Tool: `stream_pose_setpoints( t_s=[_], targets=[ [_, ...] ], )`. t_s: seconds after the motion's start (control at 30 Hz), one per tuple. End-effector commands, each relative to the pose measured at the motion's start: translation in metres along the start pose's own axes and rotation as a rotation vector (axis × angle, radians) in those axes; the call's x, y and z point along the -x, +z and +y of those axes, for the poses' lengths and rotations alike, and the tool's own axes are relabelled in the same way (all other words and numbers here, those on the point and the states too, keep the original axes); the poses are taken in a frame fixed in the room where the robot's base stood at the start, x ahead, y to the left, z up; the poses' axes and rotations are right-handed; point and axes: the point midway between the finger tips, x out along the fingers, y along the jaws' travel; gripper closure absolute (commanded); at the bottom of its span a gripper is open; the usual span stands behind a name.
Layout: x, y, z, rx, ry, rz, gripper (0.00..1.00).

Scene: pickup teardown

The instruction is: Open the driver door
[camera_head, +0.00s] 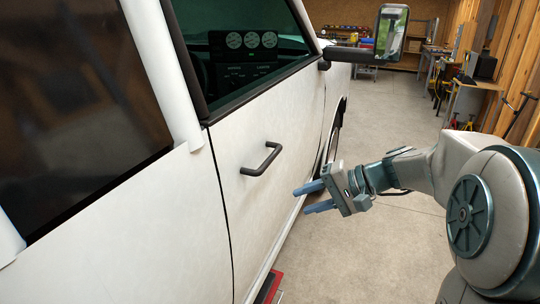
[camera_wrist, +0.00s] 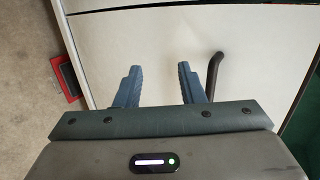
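The white driver door (camera_head: 258,208) is closed, with its panel flush to the body at the seam. Its dark bar handle (camera_head: 261,160) stands out from the panel, left of and above my gripper. My gripper (camera_head: 312,198) has two blue fingers pointing toward the door, spread apart with nothing between them. In the wrist view the fingers (camera_wrist: 160,88) are open in front of the white door panel (camera_wrist: 150,45). The handle (camera_wrist: 214,75) shows there just right of the right finger, outside the gap. I see no contact between the fingers and the handle.
A side mirror (camera_head: 390,34) juts out from the front of the door. A red object (camera_head: 268,287) lies on the floor below the door; a red-framed item (camera_wrist: 66,79) shows in the wrist view. Workbenches (camera_head: 470,80) line the right wall.

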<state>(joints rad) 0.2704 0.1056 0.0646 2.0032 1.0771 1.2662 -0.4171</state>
Motion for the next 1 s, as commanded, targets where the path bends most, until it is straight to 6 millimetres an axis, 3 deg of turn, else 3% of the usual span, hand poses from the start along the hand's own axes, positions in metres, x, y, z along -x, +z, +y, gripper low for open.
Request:
stream_pose_setpoints(
  t_s=[0.03,0.2,0.43,1.0],
  targets=[
    [0.005,-0.022,-0.009,-0.013,-0.081,0.017,0.64],
    [0.019,-0.068,-0.031,-0.014,-0.286,0.07,0.64],
    [0.021,-0.086,-0.042,-0.009,-0.367,0.096,0.64],
    [-0.08,-0.095,-0.081,-0.012,-0.363,0.094,0.64]
  ],
)
